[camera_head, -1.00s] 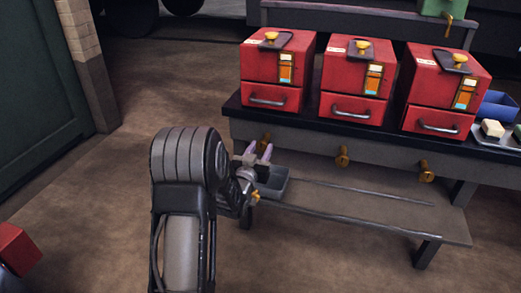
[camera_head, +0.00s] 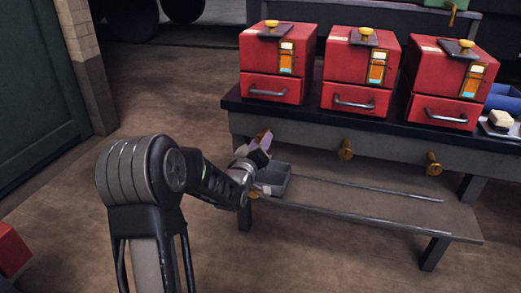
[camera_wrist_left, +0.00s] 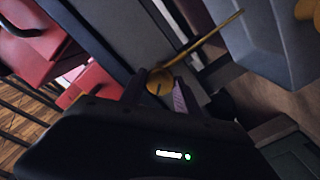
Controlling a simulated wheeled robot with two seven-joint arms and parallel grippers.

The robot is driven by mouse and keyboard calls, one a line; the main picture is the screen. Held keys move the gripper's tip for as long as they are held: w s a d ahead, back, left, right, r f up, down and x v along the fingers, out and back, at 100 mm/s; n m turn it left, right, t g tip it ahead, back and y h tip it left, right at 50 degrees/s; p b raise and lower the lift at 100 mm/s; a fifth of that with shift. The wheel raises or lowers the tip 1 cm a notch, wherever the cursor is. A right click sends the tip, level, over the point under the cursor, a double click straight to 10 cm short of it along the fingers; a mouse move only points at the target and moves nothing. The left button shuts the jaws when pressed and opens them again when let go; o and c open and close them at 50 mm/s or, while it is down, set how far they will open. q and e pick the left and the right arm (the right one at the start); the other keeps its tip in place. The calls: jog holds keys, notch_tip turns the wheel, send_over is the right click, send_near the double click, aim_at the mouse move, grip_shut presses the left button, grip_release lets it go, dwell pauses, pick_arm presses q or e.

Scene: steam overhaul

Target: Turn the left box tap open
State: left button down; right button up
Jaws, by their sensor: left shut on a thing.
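Three red boxes stand in a row on the bench; the left red box (camera_head: 272,88) is above my left gripper. The left brass tap (camera_head: 267,134) is on the bench front below that box, mostly hidden behind the gripper's fingers. In the left wrist view the tap's round brass face (camera_wrist_left: 159,82) shows between the two fingers, with a dark slot. My right gripper is not in view.
A middle brass tap (camera_head: 346,150) and a right brass tap (camera_head: 433,163) stick out of the bench front. A grey tray (camera_head: 279,186) sits on the low shelf (camera_head: 350,205) below the left tap.

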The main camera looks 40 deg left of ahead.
pick_arm(q)
jog(key=n+b, duration=0.1)
jog(key=n, duration=0.9)
jog(key=shift+n, duration=0.3)
jog(key=c, duration=0.9)
grip_release()
